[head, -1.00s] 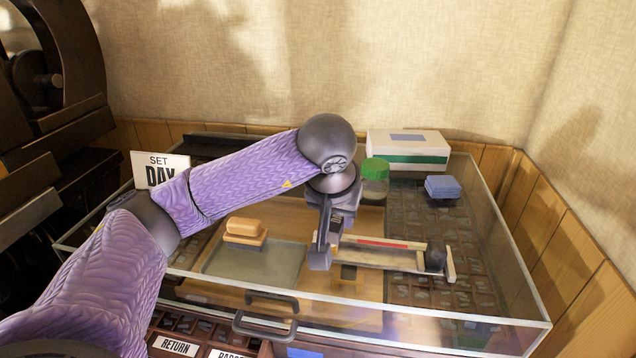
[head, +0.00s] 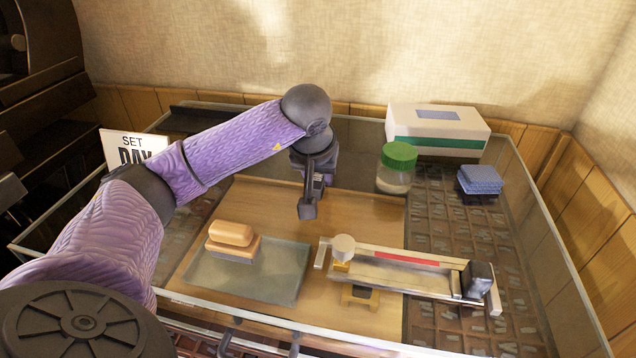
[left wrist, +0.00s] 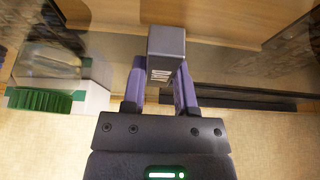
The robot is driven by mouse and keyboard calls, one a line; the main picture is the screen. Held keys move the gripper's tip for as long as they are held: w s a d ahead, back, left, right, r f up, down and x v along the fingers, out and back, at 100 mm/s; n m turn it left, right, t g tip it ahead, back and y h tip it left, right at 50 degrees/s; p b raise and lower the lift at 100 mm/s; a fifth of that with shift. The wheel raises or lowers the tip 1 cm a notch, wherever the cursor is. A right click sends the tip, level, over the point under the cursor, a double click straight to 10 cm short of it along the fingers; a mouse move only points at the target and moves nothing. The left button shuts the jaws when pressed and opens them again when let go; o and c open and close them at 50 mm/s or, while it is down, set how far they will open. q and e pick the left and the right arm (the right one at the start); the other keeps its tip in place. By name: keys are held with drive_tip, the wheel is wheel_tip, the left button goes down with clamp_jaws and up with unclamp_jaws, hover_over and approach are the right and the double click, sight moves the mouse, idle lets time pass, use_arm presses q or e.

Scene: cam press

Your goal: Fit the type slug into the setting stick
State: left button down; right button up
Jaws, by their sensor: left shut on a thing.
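My right gripper is not in view.
A grey-green plate (head: 285,285) with a tan block (head: 231,235) lies left of the stick. A green-lidded jar (head: 396,168), white-green box (head: 438,130) and blue pads (head: 480,180) stand behind right. Clear walls surround the case. The board (head: 260,205) has free room behind the plate.

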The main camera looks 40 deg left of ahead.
use_arm(q)
drive_tip(key=shift+f, duration=0.7)
drive_tip(key=shift+r, duration=0.15)
